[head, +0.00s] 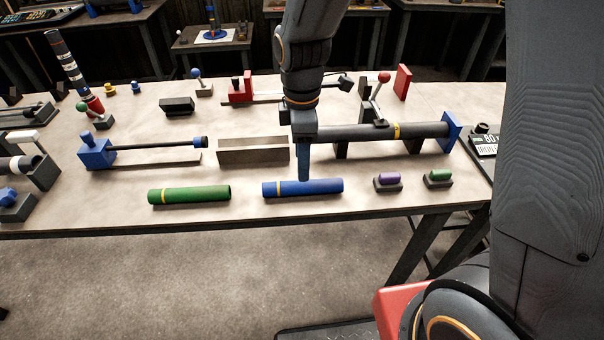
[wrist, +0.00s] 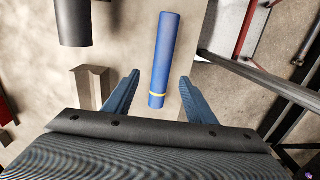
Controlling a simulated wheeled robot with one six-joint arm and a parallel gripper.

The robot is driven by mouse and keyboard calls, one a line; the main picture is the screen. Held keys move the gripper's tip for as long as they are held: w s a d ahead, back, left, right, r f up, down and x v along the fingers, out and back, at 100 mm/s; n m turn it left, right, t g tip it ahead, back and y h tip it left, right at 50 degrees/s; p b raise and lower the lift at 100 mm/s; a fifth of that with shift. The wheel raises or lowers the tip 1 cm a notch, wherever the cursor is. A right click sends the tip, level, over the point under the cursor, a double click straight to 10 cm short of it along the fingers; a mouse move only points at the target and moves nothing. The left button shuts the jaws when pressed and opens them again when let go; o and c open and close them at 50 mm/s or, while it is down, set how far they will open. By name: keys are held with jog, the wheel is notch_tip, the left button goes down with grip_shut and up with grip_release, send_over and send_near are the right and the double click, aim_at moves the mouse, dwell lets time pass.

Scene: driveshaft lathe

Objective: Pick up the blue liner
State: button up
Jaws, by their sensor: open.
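The blue liner (head: 318,188) is a blue tube with a yellow band near its left end. It lies flat near the front edge of the table in the head view. In the wrist view the blue liner (wrist: 165,55) lies lengthwise between and beyond the fingertips, its banded end nearest. My gripper (head: 304,178) is over the liner's left half in the head view, pointing down. In the wrist view my gripper (wrist: 160,85) has its two blue fingers spread apart with nothing held. Whether the fingers reach down beside the liner is unclear.
A green tube (head: 190,195) lies to the left. Purple (head: 389,180) and green (head: 438,176) small pieces sit on blocks to the right. A long dark tube (head: 375,132) on supports and a brown block (head: 253,149) stand behind. The table's front edge (head: 250,225) is close.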

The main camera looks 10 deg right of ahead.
aim_at(303, 187)
jog(key=shift+s+f+p, duration=0.2)
jog(key=shift+f+p, duration=0.95)
jog(key=shift+f, duration=2.55)
jog(key=shift+c, duration=0.4)
jog(key=c, duration=1.1)
